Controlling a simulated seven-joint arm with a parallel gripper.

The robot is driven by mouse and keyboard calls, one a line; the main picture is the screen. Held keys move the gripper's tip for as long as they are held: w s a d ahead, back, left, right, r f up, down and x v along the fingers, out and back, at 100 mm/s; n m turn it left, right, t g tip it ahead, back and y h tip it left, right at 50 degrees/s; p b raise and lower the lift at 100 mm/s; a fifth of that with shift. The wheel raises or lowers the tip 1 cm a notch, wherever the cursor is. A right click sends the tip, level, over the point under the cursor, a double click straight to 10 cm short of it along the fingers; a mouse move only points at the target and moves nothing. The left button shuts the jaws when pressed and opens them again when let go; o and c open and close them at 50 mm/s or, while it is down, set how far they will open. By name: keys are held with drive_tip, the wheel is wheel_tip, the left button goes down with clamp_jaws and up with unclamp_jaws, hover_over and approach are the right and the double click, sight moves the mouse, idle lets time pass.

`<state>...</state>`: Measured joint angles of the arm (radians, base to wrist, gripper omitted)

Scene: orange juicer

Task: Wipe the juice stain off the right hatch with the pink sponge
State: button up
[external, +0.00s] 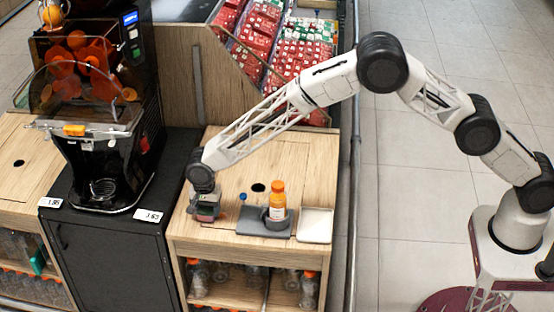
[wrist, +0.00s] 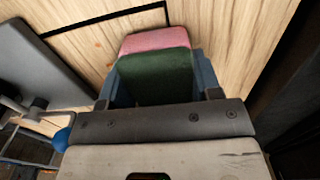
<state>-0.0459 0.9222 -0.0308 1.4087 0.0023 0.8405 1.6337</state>
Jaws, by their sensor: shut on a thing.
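My gripper (external: 205,205) is at the left part of the light wooden counter top, low over its surface. In the wrist view my gripper (wrist: 157,82) is shut on the sponge (wrist: 156,41), which has a pink layer and a dark green layer. The sponge's pink end points away from the wrist. I cannot tell whether it touches the wood. Small orange stain spots (wrist: 110,65) show on the wood just left of the sponge. A black line on the wood, likely the hatch edge (wrist: 104,20), runs beyond the sponge.
A juice bottle (external: 277,200) with an orange cap stands in a holder on a grey tray (external: 250,228), right of my gripper. A white tray (external: 316,225) lies further right. The juicer (external: 95,120) stands to the left. The counter has a round hole (external: 258,187).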

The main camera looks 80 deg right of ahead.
sight(232, 219)
drive_tip(key=shift+f, duration=0.4)
drive_tip(key=shift+s, duration=0.15)
drive_tip(key=shift+s, duration=1.85)
drive_tip(key=shift+s, duration=0.1)
drive_tip(key=shift+s, duration=0.2)
drive_tip(key=shift+s+f, duration=0.2)
drive_tip(key=shift+s, duration=1.6)
drive_tip(key=shift+w+r, duration=0.15)
drive_tip(key=shift+w, duration=0.9)
drive_tip(key=shift+w+r, duration=0.15)
drive_tip(key=shift+w, duration=0.9)
